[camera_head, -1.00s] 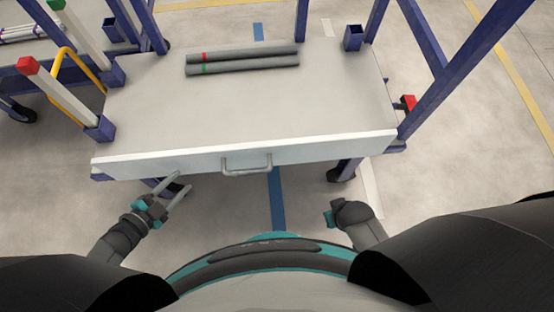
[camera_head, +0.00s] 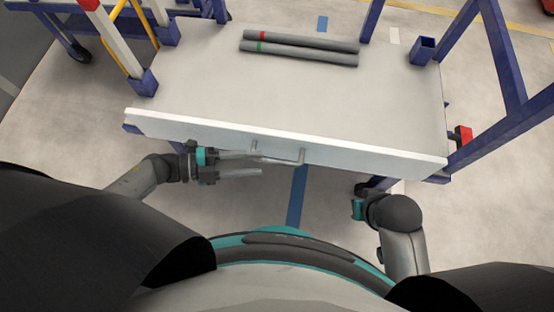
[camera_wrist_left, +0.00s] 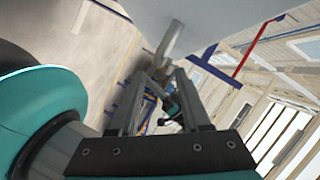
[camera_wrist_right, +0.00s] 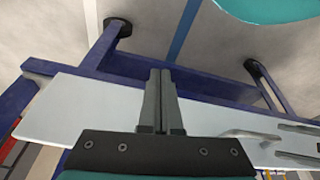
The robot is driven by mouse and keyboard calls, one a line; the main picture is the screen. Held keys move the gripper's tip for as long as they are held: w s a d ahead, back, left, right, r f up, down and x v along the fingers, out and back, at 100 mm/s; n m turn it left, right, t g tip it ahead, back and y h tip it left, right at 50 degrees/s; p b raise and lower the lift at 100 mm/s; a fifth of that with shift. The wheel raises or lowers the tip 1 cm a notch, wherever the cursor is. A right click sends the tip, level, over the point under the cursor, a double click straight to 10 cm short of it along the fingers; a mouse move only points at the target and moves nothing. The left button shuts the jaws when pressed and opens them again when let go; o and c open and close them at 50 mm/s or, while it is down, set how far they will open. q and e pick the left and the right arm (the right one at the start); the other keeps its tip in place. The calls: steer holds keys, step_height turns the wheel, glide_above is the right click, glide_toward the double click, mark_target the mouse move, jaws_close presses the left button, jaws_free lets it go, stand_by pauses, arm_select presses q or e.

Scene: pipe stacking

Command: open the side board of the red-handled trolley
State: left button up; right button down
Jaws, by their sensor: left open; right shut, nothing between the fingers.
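The side board (camera_head: 350,162) is a pale upright panel along the near edge of the trolley's top, with a grey bar handle (camera_head: 285,160) on its outer face. My left gripper (camera_head: 260,162) points right along the board with its fingers apart, at the handle's left part. In the left wrist view the handle (camera_wrist_left: 172,38) shows just beyond the fingertips (camera_wrist_left: 160,72); I cannot tell if they touch. My right gripper is low by the board's right part in the head view, its fingers hidden; in the right wrist view its fingers (camera_wrist_right: 160,78) are together and empty, near the board (camera_wrist_right: 75,110).
Two grey pipes (camera_head: 300,48), with red and green bands, lie on the trolley top (camera_head: 210,85). Blue posts and sockets (camera_head: 422,50) stand around it. A red-topped white post (camera_head: 105,30) and yellow rail (camera_head: 118,45) are at left. Floor is open below the board.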

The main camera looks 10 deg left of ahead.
mark_target(269, 162)
arm_select(q)
steer(key=b+x, duration=0.1)
steer(key=x, duration=0.5)
steer(key=shift+w+d+f, duration=0.1)
steer(key=shift+d+f, duration=0.05)
steer(key=shift+d, duration=0.1)
arm_select(e)
steer(key=r, duration=0.2)
steer(key=shift+w+r, duration=0.3)
steer(key=shift+r, duration=0.1)
arm_select(q)
jaws_close()
stand_by(0.6)
